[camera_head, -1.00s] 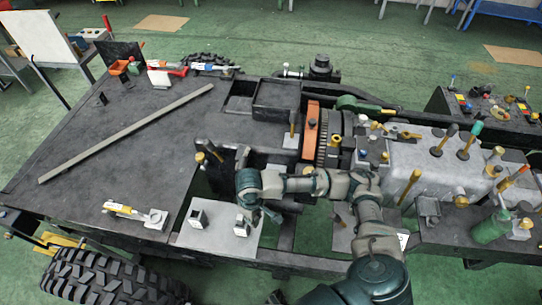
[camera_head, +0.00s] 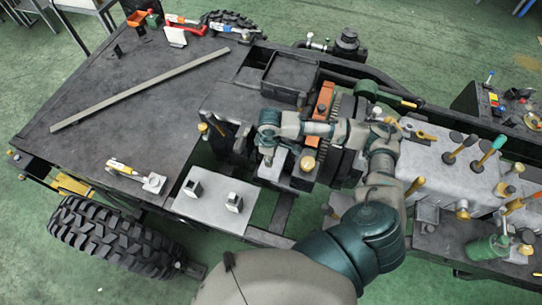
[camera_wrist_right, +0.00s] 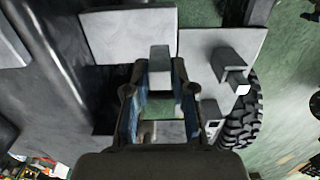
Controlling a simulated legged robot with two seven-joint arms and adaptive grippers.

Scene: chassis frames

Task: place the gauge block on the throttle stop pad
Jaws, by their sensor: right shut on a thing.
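My right gripper (camera_head: 268,149) points down in the head view, above a small light grey pad (camera_head: 273,171), which I take to be the throttle stop pad. In the right wrist view, the gripper (camera_wrist_right: 160,98) is shut on a grey block (camera_wrist_right: 160,59), likely the gauge block. The block shows against a light plate (camera_wrist_right: 112,36). I cannot tell whether the block touches the pad, as the gripper covers much of it in the head view. My left gripper is not in view.
A light plate (camera_head: 213,216) with two small dark-topped blocks (camera_head: 193,188) (camera_head: 234,202) lies to the left of the gripper. An orange part (camera_head: 322,101) and upright posts stand close to the right. A long grey bar (camera_head: 140,90) lies on the dark deck (camera_head: 80,125).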

